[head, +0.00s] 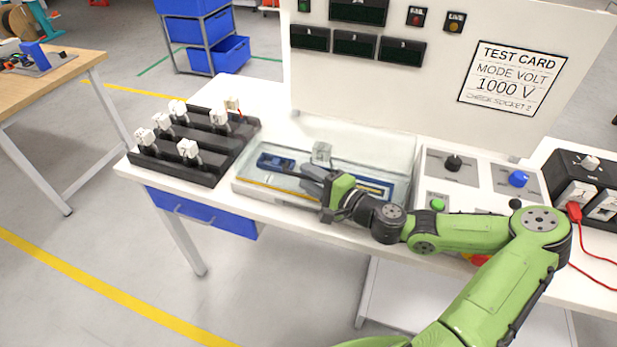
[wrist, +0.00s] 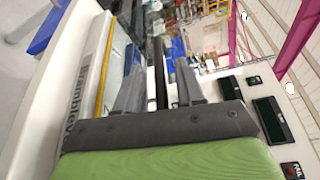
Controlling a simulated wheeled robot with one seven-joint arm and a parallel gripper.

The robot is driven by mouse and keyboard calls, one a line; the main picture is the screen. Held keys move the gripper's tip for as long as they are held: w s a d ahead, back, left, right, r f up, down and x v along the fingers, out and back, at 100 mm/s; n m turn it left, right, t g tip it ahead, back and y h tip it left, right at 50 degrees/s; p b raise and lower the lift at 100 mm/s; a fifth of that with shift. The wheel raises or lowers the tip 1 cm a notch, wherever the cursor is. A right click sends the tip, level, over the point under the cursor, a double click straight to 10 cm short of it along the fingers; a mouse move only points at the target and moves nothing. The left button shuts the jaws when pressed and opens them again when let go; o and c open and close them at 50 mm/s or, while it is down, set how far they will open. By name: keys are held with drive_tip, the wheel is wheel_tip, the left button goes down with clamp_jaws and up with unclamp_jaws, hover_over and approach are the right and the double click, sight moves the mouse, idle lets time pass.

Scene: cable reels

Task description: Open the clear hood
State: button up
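The clear hood (head: 385,150) is a see-through box in the middle of the white bench. It appears to be down over a shallow pale tray (head: 250,190) holding a blue fixture (head: 275,162). A small grey block (head: 321,152) shows at the hood, just beyond my gripper; I cannot tell if it is a handle. My gripper (head: 308,174) lies low at the hood's front side, pointing left. In the wrist view, the two fingers of my gripper (wrist: 158,85) stand apart with a dark strip seen between them. Contact with the hood cannot be told.
A black rack (head: 185,165) with several white-topped plugs stands left of the hood. A knob panel (head: 455,175) and a black socket box (head: 590,180) with a red lead are at right. An upright panel with displays and a test card (head: 512,78) rises behind.

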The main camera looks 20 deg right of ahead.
drive_tip(key=shift+w+a, duration=0.15)
drive_tip(key=shift+w, duration=0.1)
drive_tip(key=shift+c, duration=0.5)
clamp_jaws()
